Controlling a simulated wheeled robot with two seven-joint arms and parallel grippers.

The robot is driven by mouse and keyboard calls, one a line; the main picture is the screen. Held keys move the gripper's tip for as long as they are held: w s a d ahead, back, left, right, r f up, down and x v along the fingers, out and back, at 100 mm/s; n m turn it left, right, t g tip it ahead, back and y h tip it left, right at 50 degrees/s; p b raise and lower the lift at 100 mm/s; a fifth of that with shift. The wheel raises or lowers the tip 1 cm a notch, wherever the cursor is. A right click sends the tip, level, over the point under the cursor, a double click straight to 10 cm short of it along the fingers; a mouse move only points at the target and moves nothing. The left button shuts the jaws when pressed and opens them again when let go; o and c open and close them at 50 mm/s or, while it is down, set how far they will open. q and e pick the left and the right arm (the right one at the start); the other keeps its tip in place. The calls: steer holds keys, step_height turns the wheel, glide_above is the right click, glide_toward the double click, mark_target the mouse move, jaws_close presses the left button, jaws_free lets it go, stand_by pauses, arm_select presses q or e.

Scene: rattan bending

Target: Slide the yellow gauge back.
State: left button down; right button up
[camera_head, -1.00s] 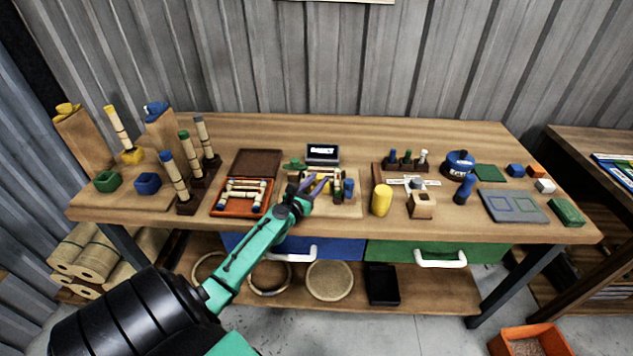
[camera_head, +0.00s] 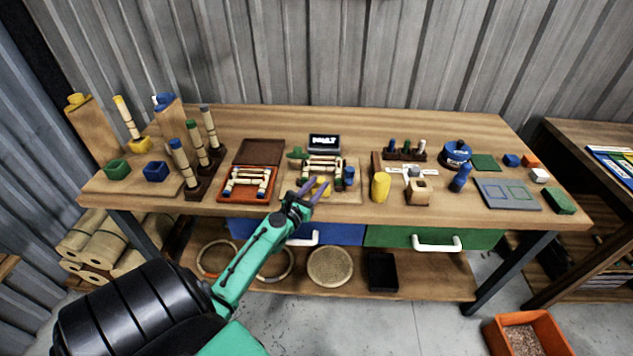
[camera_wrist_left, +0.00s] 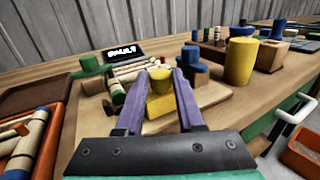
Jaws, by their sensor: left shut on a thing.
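The yellow gauge (camera_head: 323,187) is at the front of the wooden bending board (camera_head: 346,195), near its front edge. In the left wrist view the gauge (camera_wrist_left: 160,96) sits between the two purple fingers. My left gripper (camera_head: 314,187) is shut on it, coming from the front left. The fingers hide parts of its sides. Behind it on the board are pale rattan pieces (camera_head: 323,166), a green knob (camera_head: 297,153) and a blue peg (camera_head: 349,174). My right gripper is out of view.
A small display (camera_head: 324,142) reading "FAULT" stands behind the board. An orange tray (camera_head: 234,193) with rattan pieces is to the left. A yellow cylinder (camera_head: 380,187) stands close to the right. Bare bench lies behind the display.

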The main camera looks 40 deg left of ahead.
arm_select(q)
steer(key=c, duration=0.5)
jaws_free()
steer(key=shift+d+f, duration=0.15)
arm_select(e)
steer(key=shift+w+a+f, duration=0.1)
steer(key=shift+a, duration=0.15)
arm_select(q)
steer(key=shift+s, duration=0.5)
steer(key=s+d+b, duration=0.1)
steer(key=s, duration=0.3)
steer(key=s+b, duration=0.2)
steer(key=s, duration=0.3)
steer(key=s+d+b, duration=0.1)
steer(key=s, duration=0.3)
steer(key=shift+s+d+b, duration=0.2)
steer(key=shift+d+b, duration=0.1)
steer(key=shift+b, duration=0.05)
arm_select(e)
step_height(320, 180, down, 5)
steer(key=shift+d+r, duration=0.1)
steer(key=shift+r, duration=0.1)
